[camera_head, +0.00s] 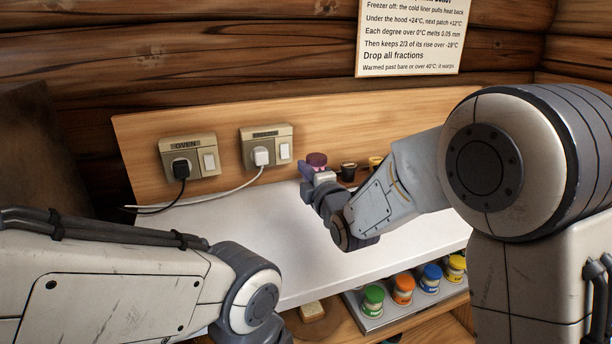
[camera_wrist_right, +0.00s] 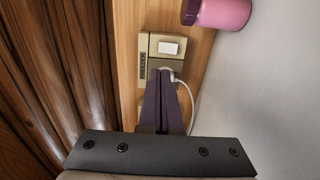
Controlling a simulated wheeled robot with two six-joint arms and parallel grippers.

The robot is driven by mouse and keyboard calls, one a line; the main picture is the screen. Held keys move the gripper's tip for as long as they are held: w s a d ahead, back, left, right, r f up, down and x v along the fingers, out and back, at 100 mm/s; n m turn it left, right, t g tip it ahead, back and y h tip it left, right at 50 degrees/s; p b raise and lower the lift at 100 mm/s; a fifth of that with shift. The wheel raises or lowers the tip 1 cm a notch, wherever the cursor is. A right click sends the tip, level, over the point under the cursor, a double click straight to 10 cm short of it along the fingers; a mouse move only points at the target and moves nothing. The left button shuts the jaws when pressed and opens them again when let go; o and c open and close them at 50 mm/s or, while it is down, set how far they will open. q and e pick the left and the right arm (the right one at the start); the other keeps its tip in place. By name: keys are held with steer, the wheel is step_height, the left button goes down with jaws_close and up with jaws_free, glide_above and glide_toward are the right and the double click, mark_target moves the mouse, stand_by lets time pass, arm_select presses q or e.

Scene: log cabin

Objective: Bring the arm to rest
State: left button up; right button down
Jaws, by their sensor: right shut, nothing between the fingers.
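My right gripper (camera_head: 305,168) is shut and empty above the white counter, to the right of the freezer outlet (camera_head: 267,134). In the right wrist view its two dark fingers (camera_wrist_right: 166,74) are pressed together, and their tips overlap the white plug (camera_wrist_right: 168,74) in the picture. In the head view the white plug (camera_head: 261,156) is in its socket and a gap separates it from the fingers. My left arm comes in from the lower left, but its gripper is not in view.
An oven outlet (camera_head: 189,157) with a black plug (camera_head: 181,169) is at the left. A pink jar (camera_wrist_right: 227,12) stands close to the right gripper. Several coloured jars sit on a low tray (camera_head: 376,323) in front. The white counter (camera_head: 240,240) has clear room.

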steer(key=shift+s+d, duration=0.2)
steer(key=shift+s, duration=0.45)
steer(key=shift+r, duration=0.1)
steer(key=s+a+f+m+g+h+p, duration=0.1)
steer(key=s+f+m+g+h+p, duration=0.15)
steer(key=s+m+g+p, duration=1)
steer(key=s+d+m+g+h, duration=0.1)
steer(key=s+d+g, duration=0.1)
steer(key=s, duration=1)
steer(key=s+d+m+g+h, duration=0.1)
steer(key=s+d, duration=0.4)
steer(key=s, duration=0.8)
steer(key=shift+s+f+m+g+h+b, duration=0.2)
steer(key=shift+m+g+h+b, duration=0.15)
steer(key=shift+g+h, duration=0.2)
